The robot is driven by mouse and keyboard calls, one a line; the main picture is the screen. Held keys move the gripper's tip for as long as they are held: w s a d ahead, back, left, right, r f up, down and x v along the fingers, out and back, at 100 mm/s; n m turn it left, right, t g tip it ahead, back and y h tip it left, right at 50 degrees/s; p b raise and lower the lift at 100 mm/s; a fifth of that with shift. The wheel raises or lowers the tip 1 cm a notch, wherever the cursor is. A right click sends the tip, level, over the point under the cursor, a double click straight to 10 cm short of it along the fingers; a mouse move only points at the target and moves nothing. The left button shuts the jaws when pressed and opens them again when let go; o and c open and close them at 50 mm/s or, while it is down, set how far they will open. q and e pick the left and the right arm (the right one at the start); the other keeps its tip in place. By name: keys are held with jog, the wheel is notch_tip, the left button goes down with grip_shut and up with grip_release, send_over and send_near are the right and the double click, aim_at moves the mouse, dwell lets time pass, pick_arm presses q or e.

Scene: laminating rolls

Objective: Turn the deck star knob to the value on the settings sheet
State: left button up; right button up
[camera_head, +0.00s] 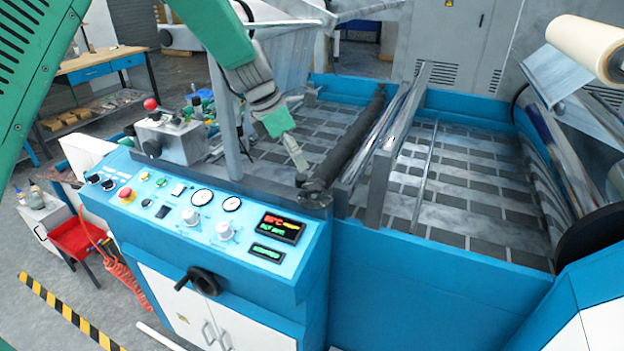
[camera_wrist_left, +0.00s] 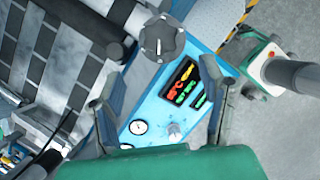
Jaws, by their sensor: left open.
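The dark grey star knob (camera_wrist_left: 164,40) shows from above in the left wrist view, with a white pointer line on its top. In the head view the knob (camera_head: 314,192) is at the near end of the dark roller, beside the control panel. My left gripper (camera_head: 301,163) is over the deck just above and behind the knob. In the left wrist view my left gripper (camera_wrist_left: 157,78) has its fingers spread wide, with nothing between them; the knob appears beyond the fingertips, apart from them. I cannot make out a settings sheet, and my right gripper is not in view.
The blue control panel (camera_head: 165,218) carries gauges, small knobs and a lit display (camera_head: 281,228). The dark roller (camera_head: 350,142) and metal bars cross the deck. A grey box with a red-topped lever (camera_head: 170,138) stands left.

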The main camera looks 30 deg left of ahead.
aim_at(312, 183)
pick_arm(q)
jog(key=x, duration=0.8)
jog(key=shift+w+d+f, duration=0.15)
jog(key=shift+w+d, duration=0.1)
jog(key=shift+d, duration=0.05)
jog(key=shift+w+d+f, duration=0.1)
jog(key=shift+d+f, duration=0.2)
jog(key=shift+f, duration=0.15)
jog(key=shift+a, duration=0.1)
jog(key=shift+a, duration=0.1)
jog(key=shift+a, duration=0.15)
jog(key=c, duration=1.1)
